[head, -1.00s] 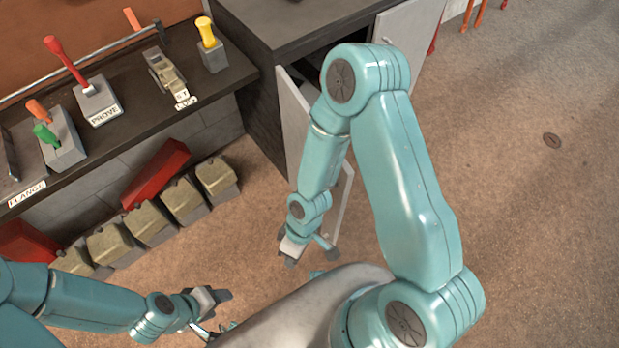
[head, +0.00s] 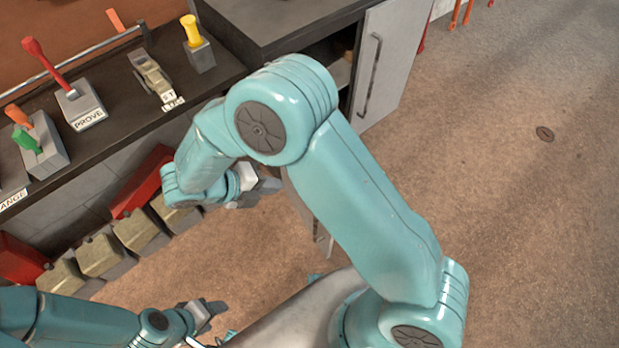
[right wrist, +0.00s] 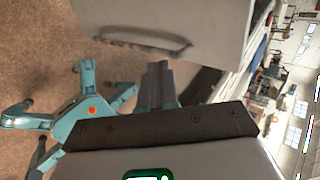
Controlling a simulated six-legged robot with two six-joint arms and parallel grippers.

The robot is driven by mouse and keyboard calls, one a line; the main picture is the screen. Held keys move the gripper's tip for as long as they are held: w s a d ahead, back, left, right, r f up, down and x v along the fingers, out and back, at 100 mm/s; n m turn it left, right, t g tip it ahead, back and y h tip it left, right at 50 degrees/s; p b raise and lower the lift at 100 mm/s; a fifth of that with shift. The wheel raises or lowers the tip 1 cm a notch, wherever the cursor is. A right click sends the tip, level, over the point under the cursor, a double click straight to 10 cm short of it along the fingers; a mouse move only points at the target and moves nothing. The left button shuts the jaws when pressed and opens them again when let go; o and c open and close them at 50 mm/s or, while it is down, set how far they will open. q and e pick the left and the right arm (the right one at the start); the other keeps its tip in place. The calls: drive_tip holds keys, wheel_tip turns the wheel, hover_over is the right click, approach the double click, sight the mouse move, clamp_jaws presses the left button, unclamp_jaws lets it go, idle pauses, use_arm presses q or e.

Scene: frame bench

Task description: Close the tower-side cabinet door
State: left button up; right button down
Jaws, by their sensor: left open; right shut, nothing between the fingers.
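The dark-topped cabinet stands at top centre in the head view. Its open grey door (head: 302,208) swings out toward me, mostly hidden behind my right arm; only its lower end shows. In the right wrist view a pale door panel (right wrist: 165,18) with a dark bar handle (right wrist: 145,43) fills the top, close beyond my fingers; I cannot tell if they touch. My right gripper (head: 259,192) is shut and empty, to the left of the door's visible part; it also shows in the right wrist view (right wrist: 158,85). My left gripper (head: 207,314) is open and empty at lower left, away from the cabinet.
A second cabinet door (head: 385,65) with a bar handle looks shut, right of the dark opening (head: 342,55). A workbench (head: 120,115) with levers runs along the left. Several grey-tan blocks (head: 140,232) and a red box (head: 145,185) lie below it. Floor at right is clear.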

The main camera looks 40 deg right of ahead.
drive_tip(key=w+d+r+x, duration=0.1)
drive_tip(key=d+r+x, duration=0.1)
drive_tip(key=x, duration=1)
drive_tip(key=shift+s+d+f, duration=0.25)
drive_tip(key=shift+s, duration=0.25)
drive_tip(key=shift+d, duration=0.1)
